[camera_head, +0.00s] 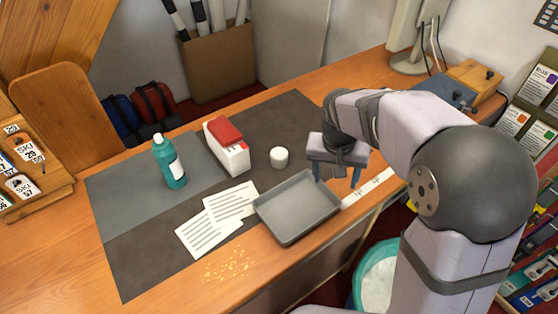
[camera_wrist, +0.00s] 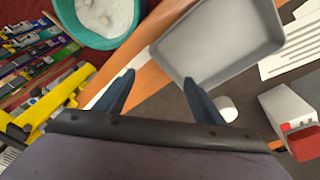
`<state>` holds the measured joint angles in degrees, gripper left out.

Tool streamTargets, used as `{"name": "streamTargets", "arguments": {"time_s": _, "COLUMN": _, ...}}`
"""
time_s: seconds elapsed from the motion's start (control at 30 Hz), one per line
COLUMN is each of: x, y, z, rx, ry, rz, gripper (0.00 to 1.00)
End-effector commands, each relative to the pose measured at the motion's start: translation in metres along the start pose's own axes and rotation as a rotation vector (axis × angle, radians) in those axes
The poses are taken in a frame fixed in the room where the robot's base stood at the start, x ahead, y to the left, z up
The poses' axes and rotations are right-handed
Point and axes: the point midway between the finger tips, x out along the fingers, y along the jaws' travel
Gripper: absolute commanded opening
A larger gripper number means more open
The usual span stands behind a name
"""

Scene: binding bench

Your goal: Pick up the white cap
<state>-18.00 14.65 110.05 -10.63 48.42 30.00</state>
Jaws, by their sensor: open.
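The white cap (camera_head: 279,157) is a short round cylinder standing on the dark mat, between the red-and-white box and my gripper. It also shows in the wrist view (camera_wrist: 227,108), beside the right finger and partly hidden by it. My gripper (camera_head: 337,182) is open and empty, to the right of the cap and near the tray's right corner. In the wrist view my gripper (camera_wrist: 157,82) has its two blue fingers spread wide, with nothing between them but the bench edge and tray corner behind.
A grey tray (camera_head: 298,239) lies in front of the cap. A white box with a red top (camera_head: 228,147) stands left of it. A teal bottle (camera_head: 169,162) and printed sheets (camera_head: 208,235) are farther left. The mat (camera_head: 278,117) behind the cap is clear.

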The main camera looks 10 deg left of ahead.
Motion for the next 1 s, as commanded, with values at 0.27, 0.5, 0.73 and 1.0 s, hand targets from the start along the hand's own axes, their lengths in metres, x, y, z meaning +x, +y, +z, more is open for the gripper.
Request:
{"name": "streamTargets", "arguments": {"time_s": 0.27, "x": 0.011, "y": -0.113, "z": -0.063, "rx": 0.087, "ry": 0.135, "rz": -0.005, "gripper": 0.63}}
{"name": "streamTargets", "arguments": {"time_s": 0.5, "x": 0.01, "y": -0.167, "z": -0.08, "rx": 0.145, "ry": 0.202, "rz": -0.027, "gripper": 0.63}}
{"name": "streamTargets", "arguments": {"time_s": 0.73, "x": 0.009, "y": -0.176, "z": -0.083, "rx": 0.159, "ry": 0.214, "rz": -0.033, "gripper": 0.63}}
{"name": "streamTargets", "arguments": {"time_s": 1.0, "x": 0.026, "y": -0.175, "z": -0.086, "rx": 0.16, "ry": 0.212, "rz": -0.031, "gripper": 0.63}}
